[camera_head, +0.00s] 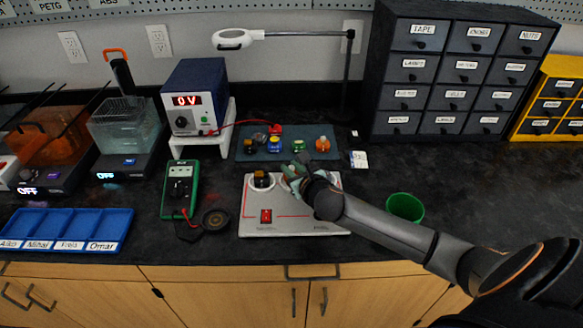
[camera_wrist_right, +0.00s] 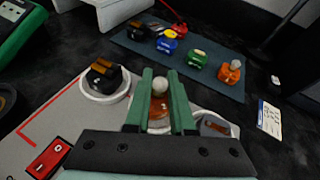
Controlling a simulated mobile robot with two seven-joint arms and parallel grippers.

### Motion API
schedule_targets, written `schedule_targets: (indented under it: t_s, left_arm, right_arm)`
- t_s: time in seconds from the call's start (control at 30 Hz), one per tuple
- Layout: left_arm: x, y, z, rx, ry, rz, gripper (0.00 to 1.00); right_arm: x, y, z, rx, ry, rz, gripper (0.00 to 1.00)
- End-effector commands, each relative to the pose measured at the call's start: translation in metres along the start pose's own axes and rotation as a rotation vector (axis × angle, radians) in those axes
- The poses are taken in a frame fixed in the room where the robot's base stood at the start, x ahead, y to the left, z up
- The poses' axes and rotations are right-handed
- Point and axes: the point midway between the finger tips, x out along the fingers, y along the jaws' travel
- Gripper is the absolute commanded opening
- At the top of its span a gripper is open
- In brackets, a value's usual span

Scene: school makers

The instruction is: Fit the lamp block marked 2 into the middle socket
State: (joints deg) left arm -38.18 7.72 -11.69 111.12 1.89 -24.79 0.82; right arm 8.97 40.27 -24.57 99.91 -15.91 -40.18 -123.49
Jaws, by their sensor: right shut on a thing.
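My right gripper (camera_head: 291,180) is over the middle of the grey circuit board (camera_head: 275,225). In the right wrist view its green fingers (camera_wrist_right: 161,90) are shut on an orange lamp block (camera_wrist_right: 159,106) with a pale round bulb on top. The block's number cannot be read. It is at the middle socket (camera_wrist_right: 160,127), which is mostly hidden; I cannot tell whether the block is seated. The left socket (camera_wrist_right: 88,95) holds a black block with an orange-brown top (camera_wrist_right: 104,74). The right socket (camera_wrist_right: 226,127) is partly hidden by the gripper. My left gripper is not in view.
Behind the board, a blue-grey mat (camera_head: 245,155) carries several coloured blocks, including an orange one with a pale bulb (camera_wrist_right: 230,70). A green multimeter (camera_head: 180,188) lies left and a green cup (camera_head: 405,207) stands right. A red switch (camera_head: 266,216) is on the board's front.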

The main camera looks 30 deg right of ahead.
Motion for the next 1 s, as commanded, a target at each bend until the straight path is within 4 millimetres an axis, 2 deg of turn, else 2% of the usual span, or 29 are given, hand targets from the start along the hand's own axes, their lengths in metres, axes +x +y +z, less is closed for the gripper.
schedule_targets:
  t_s: [0.67,0.7,0.8,1.0]
  left_arm:
    - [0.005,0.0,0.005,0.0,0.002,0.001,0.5]
    - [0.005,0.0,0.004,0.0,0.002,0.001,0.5]
    - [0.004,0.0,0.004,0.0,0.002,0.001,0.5]
    - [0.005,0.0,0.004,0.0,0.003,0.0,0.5]
  right_arm:
    - [0.005,0.001,-0.012,0.001,0.0,0.0,0.0]
    - [0.004,0.001,-0.011,0.001,0.0,0.0,0.26]
    - [0.004,0.001,-0.011,0.001,0.0,0.0,0.34]
    - [0.004,0.001,-0.011,0.001,0.001,0.0,0.34]
